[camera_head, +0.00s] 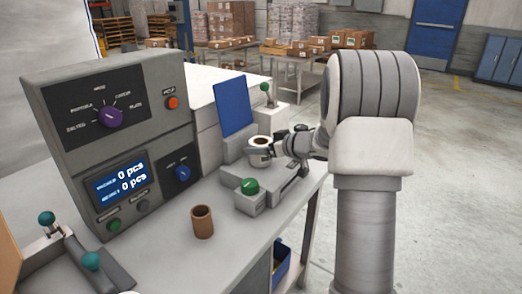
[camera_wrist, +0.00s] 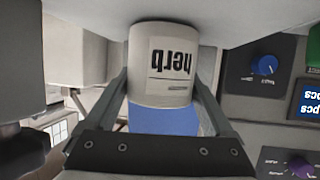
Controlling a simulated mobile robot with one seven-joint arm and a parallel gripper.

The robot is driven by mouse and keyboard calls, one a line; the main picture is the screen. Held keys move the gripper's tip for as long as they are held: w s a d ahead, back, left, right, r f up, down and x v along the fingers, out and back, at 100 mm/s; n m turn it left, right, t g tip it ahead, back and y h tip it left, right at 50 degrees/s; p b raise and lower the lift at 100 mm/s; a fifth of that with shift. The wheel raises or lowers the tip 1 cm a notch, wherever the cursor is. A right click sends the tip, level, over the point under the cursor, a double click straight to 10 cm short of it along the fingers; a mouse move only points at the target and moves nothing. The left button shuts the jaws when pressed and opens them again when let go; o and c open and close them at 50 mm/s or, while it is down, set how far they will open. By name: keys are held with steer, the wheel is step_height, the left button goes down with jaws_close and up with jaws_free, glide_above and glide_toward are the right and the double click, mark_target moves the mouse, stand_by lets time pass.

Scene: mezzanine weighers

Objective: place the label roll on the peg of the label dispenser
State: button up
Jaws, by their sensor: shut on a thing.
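The label roll (camera_head: 260,156) is white with a dark hole in its top, and stands about upright. My gripper (camera_head: 264,151) is shut on it. In the wrist view the roll (camera_wrist: 160,92) sits between the two fingers of my gripper (camera_wrist: 160,77), and its printed word "herb" appears upside down. A grey device with a blue upright panel (camera_head: 234,106) and a green knob (camera_head: 249,187) is under and behind the roll; it looks like the label dispenser. Its peg is not visible, and I cannot tell whether the roll touches the device.
A brown hollow cylinder (camera_head: 203,223) stands on the grey bench (camera_head: 180,258) in front. A large grey control box (camera_head: 75,135) with a screen and knobs stands at left. Teal-knobbed levers (camera_head: 90,261) are at lower left. The floor right of the bench is open.

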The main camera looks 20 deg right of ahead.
steer(key=shift+f, duration=0.15)
steer(key=o, duration=1.2)
steer(key=shift+o, duration=0.2)
steer(key=shift+s+r, duration=0.1)
steer(key=shift+r, duration=0.15)
steer(key=p+v, duration=0.3)
steer(key=v, duration=0.9)
steer(key=shift+f, duration=0.15)
